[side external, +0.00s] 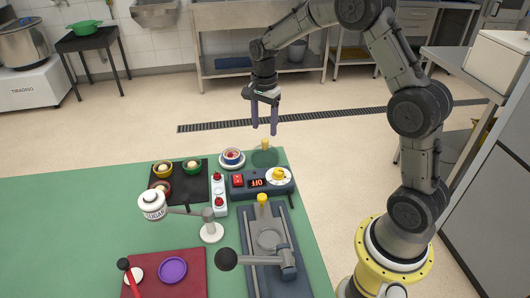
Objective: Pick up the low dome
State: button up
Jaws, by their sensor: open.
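My gripper (264,130) is open and empty, pointing down above the back right part of the green table. Its two fingers are apart and touch nothing. I cannot tell for certain which thing is the low dome. A dark green round piece (259,160) with a yellow knob (265,145) on it lies at the table's back edge, below my gripper in the picture. It may be the dome, but its shape is too small to tell. A purple round piece (173,270) lies on a red board (191,291) at the front.
A control box (250,190) with a yellow dial stands close by the dark green piece. The table's left is clear.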

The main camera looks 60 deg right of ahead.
aim_at(265, 140)
jog(key=shift+s+f, duration=0.1)
jog(key=shift+f, duration=3)
grip_shut()
